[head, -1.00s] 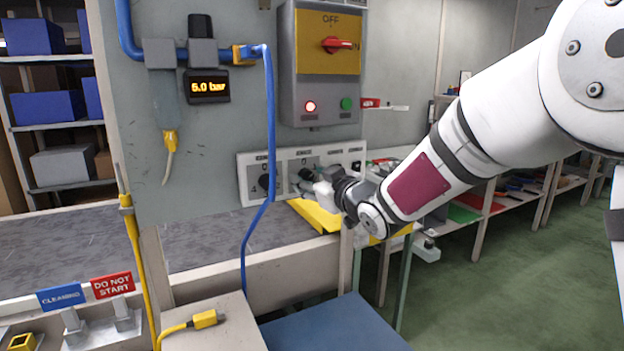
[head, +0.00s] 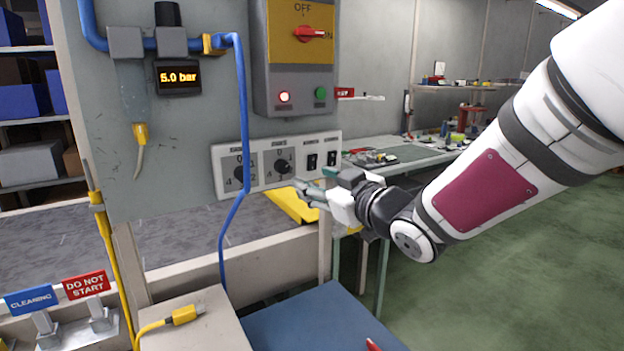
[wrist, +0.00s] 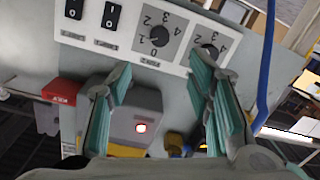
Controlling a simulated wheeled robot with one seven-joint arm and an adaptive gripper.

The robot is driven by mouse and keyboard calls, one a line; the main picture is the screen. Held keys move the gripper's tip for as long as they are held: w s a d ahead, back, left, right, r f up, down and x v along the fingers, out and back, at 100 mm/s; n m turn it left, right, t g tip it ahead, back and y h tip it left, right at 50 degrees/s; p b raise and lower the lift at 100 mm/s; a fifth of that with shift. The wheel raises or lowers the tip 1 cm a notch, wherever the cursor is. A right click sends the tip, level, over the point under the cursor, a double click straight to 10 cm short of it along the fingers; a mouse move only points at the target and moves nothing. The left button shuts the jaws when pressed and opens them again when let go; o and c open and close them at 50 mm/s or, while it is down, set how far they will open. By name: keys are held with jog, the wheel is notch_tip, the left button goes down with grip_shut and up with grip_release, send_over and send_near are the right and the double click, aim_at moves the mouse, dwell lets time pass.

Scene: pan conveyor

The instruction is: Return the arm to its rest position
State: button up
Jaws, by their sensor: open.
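My arm comes in from the right in the head view. My gripper (head: 312,193) points left toward the white control panel (head: 228,185), in front of it and apart from it as far as I can tell. In the wrist view my gripper (wrist: 165,100) shows two teal-padded fingers spread wide with nothing between them. The panel's dials and rocker switches (wrist: 112,15) show past the fingertips at the top of the wrist view.
A grey switch box (head: 300,60) with a red handle and lit red lamp is above. A blue hose (head: 232,200) hangs at left. A conveyor (head: 180,235) with a yellow piece (head: 292,206) and a blue surface (head: 320,325) lie below. Green floor (head: 475,270) is clear at right.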

jog(key=s+d+f+m+g+h, duration=0.2)
jog(key=s+d+m+h, duration=0.3)
jog(key=d, duration=0.4)
jog(key=s+d+f+m+g+h, duration=0.2)
jog(key=s+d+h, duration=0.3)
jog(key=s+d, duration=0.3)
jog(key=s+d+f+m+g, duration=0.1)
jog(key=s+f+g, duration=0.15)
jog(key=s, duration=0.55)
jog(key=s+d+f+m+g, duration=0.1)
jog(key=s+m+g, duration=0.15)
jog(key=s, duration=0.65)
jog(key=s+d+f+m+g, duration=0.1)
jog(key=s+d+f+g, duration=0.15)
jog(key=s, duration=0.55)
notch_tip(320, 180, up, 14)
jog(key=s+t+p, duration=0.1)
jog(key=p, duration=1.1)
jog(key=shift+a+t, duration=0.3)
jog(key=shift+t, duration=0.05)
